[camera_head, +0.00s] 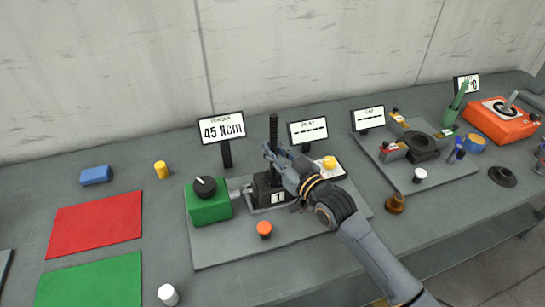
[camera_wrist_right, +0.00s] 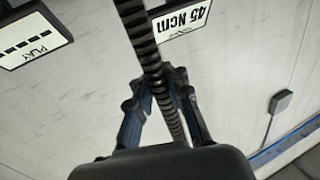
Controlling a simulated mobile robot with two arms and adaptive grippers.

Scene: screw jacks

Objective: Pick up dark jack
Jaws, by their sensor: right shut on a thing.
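The dark jack (camera_head: 268,190) stands upright on a grey fixture plate, with a block marked "1" at its base and a dark threaded screw rising from it. The screw also shows in the right wrist view (camera_wrist_right: 138,30). My right gripper (camera_head: 272,155) is shut on the screw, above the block; in the right wrist view its two fingers (camera_wrist_right: 160,85) meet around the thread. The fingers and wrist hide part of the jack's right side. My left gripper is not in view.
A green box with a black knob (camera_head: 208,200) adjoins the jack on the left. A "45 Ncm" display (camera_head: 222,128) and a "PLAY" display (camera_head: 308,131) stand behind. An orange button (camera_head: 264,229) is in front. Red (camera_head: 95,225) and green (camera_head: 95,280) mats lie clear at left.

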